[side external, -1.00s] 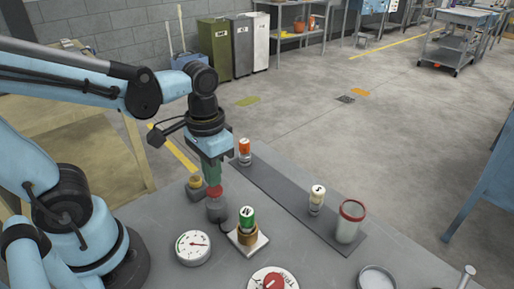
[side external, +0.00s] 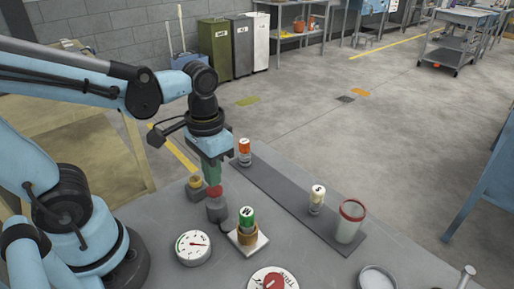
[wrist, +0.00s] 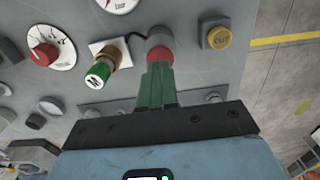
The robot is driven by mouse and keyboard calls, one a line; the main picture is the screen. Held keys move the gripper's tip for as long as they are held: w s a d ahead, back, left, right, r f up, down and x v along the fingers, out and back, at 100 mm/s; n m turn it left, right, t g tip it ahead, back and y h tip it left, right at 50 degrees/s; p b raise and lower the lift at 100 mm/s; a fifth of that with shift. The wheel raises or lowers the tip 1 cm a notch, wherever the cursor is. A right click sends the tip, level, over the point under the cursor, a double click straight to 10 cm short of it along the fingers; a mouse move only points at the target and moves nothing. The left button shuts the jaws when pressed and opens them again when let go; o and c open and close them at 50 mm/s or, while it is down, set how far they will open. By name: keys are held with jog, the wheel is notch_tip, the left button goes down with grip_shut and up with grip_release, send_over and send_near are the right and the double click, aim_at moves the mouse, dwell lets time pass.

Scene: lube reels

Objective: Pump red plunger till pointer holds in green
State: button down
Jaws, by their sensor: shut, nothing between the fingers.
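The red plunger (side external: 215,191) tops a grey cylindrical pump body (side external: 217,209) on the table. My gripper (side external: 213,181), with green fingers, is shut and empty, pointing down directly over the plunger. In the wrist view the closed fingertips (wrist: 159,66) meet or nearly meet the red plunger (wrist: 160,56); I cannot tell whether they touch. The round white gauge (side external: 194,248) lies to the left of the pump in the side view. Its red pointer points right; the green band is too small to place surely. In the wrist view the gauge is cut off at the top edge.
A red dial (side external: 273,282) is at the front. A dark strip (side external: 280,195) carries two small bottles and a red-rimmed jar (side external: 350,221).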

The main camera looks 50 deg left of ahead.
aim_at(214, 189)
jog(key=shift+f, duration=0.1)
dwell(0.3)
jog(key=shift+f, duration=1.8)
jog(key=shift+r, duration=3.8)
jog(key=shift+w+a+f+t, duration=0.25)
jog(key=shift+w+t, duration=0.2)
jog(key=shift+t, duration=0.35)
jog(key=shift+w+a+r+t, duration=0.1)
jog(key=shift+w+a+t, duration=0.15)
jog(key=shift+w+t, duration=0.55)
jog(key=shift+w+a+t, duration=0.25)
jog(key=shift+w+t, duration=0.15)
jog(key=shift+t, duration=0.65)
jog(key=shift+w+a+r+t, duration=0.1)
jog(key=shift+w+a+t, duration=0.15)
jog(key=shift+w+t, duration=0.55)
